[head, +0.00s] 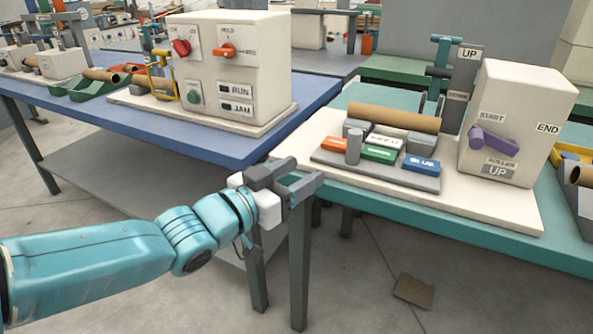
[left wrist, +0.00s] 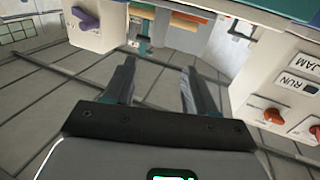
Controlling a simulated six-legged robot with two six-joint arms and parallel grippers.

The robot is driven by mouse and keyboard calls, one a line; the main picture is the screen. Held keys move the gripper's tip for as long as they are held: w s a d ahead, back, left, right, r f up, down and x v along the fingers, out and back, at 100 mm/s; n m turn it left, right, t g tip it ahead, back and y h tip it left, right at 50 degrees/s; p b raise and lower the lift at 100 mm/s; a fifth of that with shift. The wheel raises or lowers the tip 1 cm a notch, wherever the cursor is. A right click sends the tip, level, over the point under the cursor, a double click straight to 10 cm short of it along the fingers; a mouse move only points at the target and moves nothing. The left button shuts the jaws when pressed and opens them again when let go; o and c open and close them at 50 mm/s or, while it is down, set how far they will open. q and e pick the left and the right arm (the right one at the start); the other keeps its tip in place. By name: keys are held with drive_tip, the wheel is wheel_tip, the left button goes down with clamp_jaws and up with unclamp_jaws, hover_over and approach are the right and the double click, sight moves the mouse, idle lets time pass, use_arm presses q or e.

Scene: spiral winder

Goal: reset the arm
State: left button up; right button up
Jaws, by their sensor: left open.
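On the teal table, a cream winder base (head: 480,215) carries a cardboard tube (head: 394,118) on grey supports. Behind the tube is a teal-handled arm (head: 440,65) beside a grey post marked UP and DOWN; the handle is near the UP label. The control box (head: 535,100) has a purple lever (head: 493,141) between START and END labels, and its plate reads ROLLER UP. The purple lever also shows in the left wrist view (left wrist: 85,18). My left gripper (head: 303,178) is open and empty, in front of the gap between the tables, apart from everything. My right gripper is not in view.
Orange, green, white and blue labelled blocks (head: 378,154) sit before the tube. The blue table (head: 200,148) at left carries a RUN/JAM box (head: 235,60) with red and orange knobs. A cardboard scrap (head: 413,291) lies on the floor. The floor between the tables is mostly clear.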

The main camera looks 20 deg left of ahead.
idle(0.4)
use_arm(q)
drive_tip(key=d+f+n+g, duration=0.2)
drive_tip(key=f+g, duration=0.2)
drive_tip(key=f, duration=1.1)
drive_tip(key=d+f+n+g, duration=0.1)
drive_tip(key=d+f+g, duration=0.2)
drive_tip(key=f, duration=1.3)
drive_tip(key=s+d+f+n+g+y, duration=0.3)
drive_tip(key=s+f+g, duration=0.6)
drive_tip(key=s+f, duration=1.15)
wheel_tip(320, 180, up, 28)
drive_tip(key=p, duration=2.8)
drive_tip(key=shift+s+d+r+g+h, duration=0.2)
drive_tip(key=shift+r+g+h, duration=0.1)
drive_tip(key=shift+h, duration=0.1)
